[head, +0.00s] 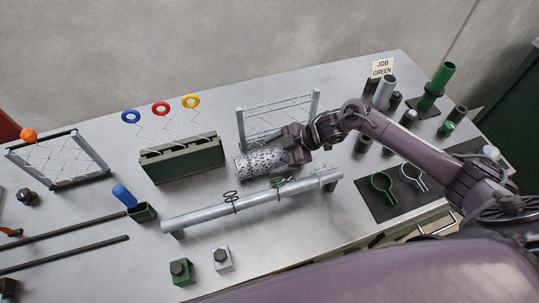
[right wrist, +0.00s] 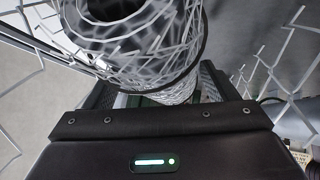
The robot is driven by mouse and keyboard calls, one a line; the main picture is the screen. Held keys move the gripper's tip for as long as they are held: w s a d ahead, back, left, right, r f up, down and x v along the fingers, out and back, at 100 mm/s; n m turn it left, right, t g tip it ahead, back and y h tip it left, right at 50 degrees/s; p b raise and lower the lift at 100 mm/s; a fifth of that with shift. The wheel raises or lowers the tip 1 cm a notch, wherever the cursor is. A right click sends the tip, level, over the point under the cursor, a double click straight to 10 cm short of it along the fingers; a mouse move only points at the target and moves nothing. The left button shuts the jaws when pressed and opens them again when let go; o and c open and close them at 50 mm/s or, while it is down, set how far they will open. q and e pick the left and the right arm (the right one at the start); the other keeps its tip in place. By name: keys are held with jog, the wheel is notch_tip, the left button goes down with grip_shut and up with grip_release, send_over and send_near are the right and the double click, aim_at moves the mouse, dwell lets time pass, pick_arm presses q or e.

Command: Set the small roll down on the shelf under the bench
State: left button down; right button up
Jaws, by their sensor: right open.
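The small roll (head: 259,163), a coil of wire mesh, lies on the bench (head: 330,215) in front of an upright mesh frame. In the right wrist view the roll (right wrist: 165,60) fills the upper middle, with its hollow end toward the camera. My right gripper (head: 287,151) is open at the right end of the roll, its fingers on either side of it. Whether they touch the mesh I cannot tell. The shelf under the bench is not visible; the bench top hides it. My left gripper is out of view.
A long grey tube (head: 255,203) on supports lies just in front of the roll. A dark green slotted block (head: 182,160) stands left of it, the mesh frame (head: 280,118) behind. Several upright cylinders (head: 384,92) and a dark mat (head: 385,200) are at the right.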

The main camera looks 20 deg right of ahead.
jog(key=c, duration=0.9)
jog(key=shift+r, duration=0.1)
jog(key=shift+c, duration=0.9)
